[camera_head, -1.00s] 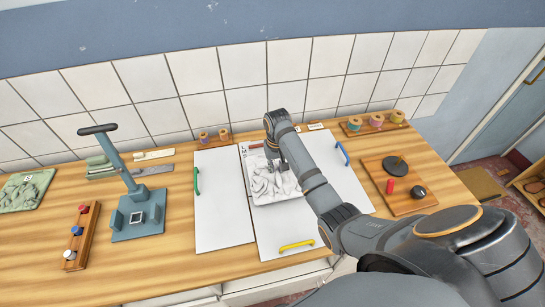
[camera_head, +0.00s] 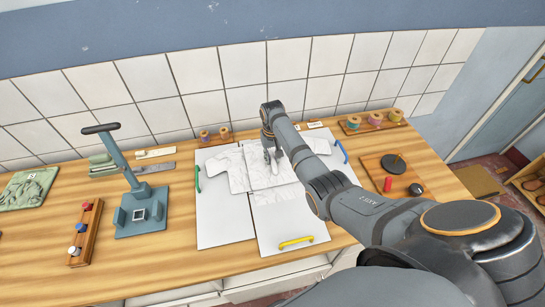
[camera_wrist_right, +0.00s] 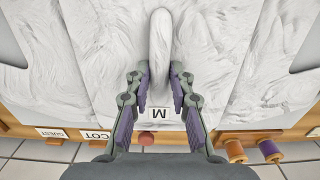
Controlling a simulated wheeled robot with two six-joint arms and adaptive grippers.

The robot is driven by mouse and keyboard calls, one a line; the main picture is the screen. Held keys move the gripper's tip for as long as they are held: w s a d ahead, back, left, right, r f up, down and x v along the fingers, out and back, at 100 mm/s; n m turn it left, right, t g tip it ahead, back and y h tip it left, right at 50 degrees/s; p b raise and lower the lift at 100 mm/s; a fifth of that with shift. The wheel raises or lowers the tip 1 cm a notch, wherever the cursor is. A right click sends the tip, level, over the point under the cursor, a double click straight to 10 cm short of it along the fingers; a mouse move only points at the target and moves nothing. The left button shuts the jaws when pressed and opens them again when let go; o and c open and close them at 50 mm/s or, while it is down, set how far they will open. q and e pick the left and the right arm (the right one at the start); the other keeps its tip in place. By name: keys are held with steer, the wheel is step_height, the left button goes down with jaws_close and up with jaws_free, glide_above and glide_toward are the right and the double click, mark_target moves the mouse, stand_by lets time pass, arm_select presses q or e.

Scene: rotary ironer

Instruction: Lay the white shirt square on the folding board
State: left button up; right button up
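The white shirt (camera_head: 233,170) lies spread over the upper part of the folding board (camera_head: 222,222), its sleeves reaching across the left and right panels. In the right wrist view the shirt (camera_wrist_right: 95,50) is wrinkled, and a raised white ridge (camera_wrist_right: 160,45) stands along its middle. My right gripper (camera_head: 272,158) is low over the shirt's middle. In the wrist view its fingers (camera_wrist_right: 161,75) are apart, one on each side of the ridge, with no clear grip on it. The right arm hides part of the right panel and sleeve. My left gripper is not in view.
The board has green (camera_head: 197,179), yellow (camera_head: 296,242) and blue (camera_head: 342,151) handles. A blue-grey press (camera_head: 139,213) stands to the left. A wooden board with a black disc (camera_head: 393,163) is at the right. Thread spools (camera_head: 376,119) stand behind. A label "M" (camera_wrist_right: 160,113) shows in the wrist view.

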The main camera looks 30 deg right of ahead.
mark_target(273, 158)
steer(key=shift+o, duration=1.2)
steer(key=shift+s+f, duration=0.1)
steer(key=shift+f, duration=0.15)
steer(key=shift+r, duration=0.2)
step_height(273, 158, up, 12)
steer(key=b, duration=0.2)
steer(key=shift+w, duration=0.2)
steer(key=shift+f, duration=0.15)
